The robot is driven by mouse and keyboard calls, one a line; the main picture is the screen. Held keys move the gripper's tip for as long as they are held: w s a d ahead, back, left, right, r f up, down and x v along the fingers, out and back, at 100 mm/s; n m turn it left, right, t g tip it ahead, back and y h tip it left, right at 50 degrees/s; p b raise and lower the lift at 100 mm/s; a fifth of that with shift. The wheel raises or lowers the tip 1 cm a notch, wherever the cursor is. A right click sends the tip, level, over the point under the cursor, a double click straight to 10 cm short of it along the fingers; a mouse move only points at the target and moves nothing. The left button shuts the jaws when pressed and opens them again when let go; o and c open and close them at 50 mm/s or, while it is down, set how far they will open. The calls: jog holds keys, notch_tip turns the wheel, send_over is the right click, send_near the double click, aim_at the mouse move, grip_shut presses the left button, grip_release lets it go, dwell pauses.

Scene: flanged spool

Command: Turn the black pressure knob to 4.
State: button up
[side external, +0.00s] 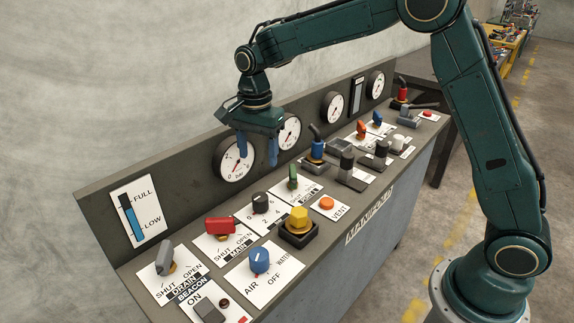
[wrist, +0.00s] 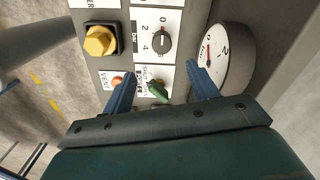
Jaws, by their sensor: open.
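The black pressure knob (side external: 260,203) sits on a white plate marked 0, 2, 4 and 6 on the sloped panel. In the wrist view the knob (wrist: 161,42) is beyond my fingertips; I cannot tell surely which number it points to. My gripper (side external: 258,161) is open and empty, high above the panel and in front of the dial gauges in the side view. In the wrist view its two blue fingers (wrist: 157,74) are spread wide, with nothing between them but the panel below.
A green handle (side external: 293,178) is close to the knob and shows between my fingers in the wrist view. A yellow hex knob (side external: 299,220), a red handle (side external: 221,226) and an orange vent button (side external: 326,203) surround it. Round gauges (side external: 233,160) line the back wall.

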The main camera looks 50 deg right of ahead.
aim_at(259, 197)
jog(key=shift+w+a+f, duration=0.1)
jog(key=shift+w+f, duration=0.15)
jog(key=shift+f, duration=0.05)
jog(key=shift+f, duration=0.15)
notch_tip(259, 197, down, 14)
jog(key=shift+r, duration=0.25)
dwell(0.4)
jog(key=c, duration=1)
